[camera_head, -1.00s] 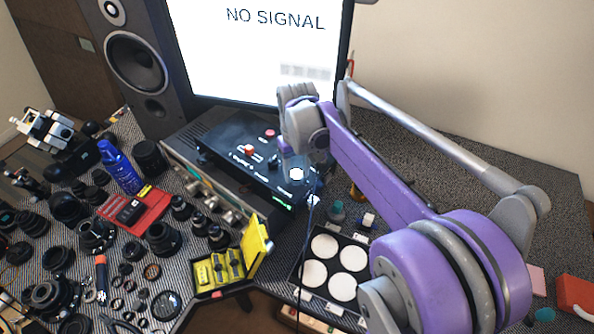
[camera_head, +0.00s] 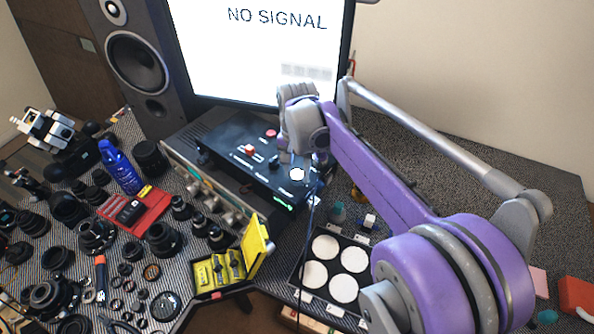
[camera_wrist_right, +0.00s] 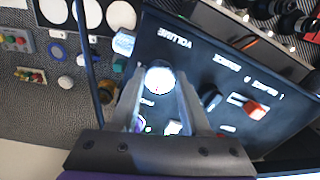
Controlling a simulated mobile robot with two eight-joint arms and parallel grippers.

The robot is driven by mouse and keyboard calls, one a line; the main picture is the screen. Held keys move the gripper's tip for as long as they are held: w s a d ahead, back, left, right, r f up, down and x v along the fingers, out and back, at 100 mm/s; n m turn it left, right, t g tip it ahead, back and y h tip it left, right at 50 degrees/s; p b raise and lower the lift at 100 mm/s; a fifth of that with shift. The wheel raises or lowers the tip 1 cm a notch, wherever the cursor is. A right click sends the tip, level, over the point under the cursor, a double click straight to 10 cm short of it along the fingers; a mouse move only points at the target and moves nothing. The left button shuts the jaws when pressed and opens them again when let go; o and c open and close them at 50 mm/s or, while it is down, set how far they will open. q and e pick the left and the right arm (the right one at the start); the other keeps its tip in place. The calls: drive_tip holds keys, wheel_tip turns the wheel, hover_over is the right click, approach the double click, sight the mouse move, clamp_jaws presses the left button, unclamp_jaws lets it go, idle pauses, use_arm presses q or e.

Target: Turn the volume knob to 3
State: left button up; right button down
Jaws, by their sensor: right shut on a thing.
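In the right wrist view the knob (camera_wrist_right: 160,77) sits between my two fingertips, beside the printed word VOLUME. My right gripper (camera_wrist_right: 162,88) is shut on the knob from above. The knob's pointer and the number it points at cannot be made out. My left gripper is not in view.
A red switch (camera_head: 249,149) and a red button (camera_head: 271,133) are on the same box. A dark cable hangs by my right gripper. A tray with white discs (camera_head: 343,289) lies at the front. Lenses crowd the left of the bench.

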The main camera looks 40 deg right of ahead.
sight(297, 175)
drive_tip(key=shift+m, duration=0.3)
drive_tip(key=shift+c, duration=1.8)
unclamp_jaws()
wheel_tip(297, 175, up, 11)
drive_tip(key=shift+p, duration=0.3)
drive_tip(key=shift+f, duration=0.1)
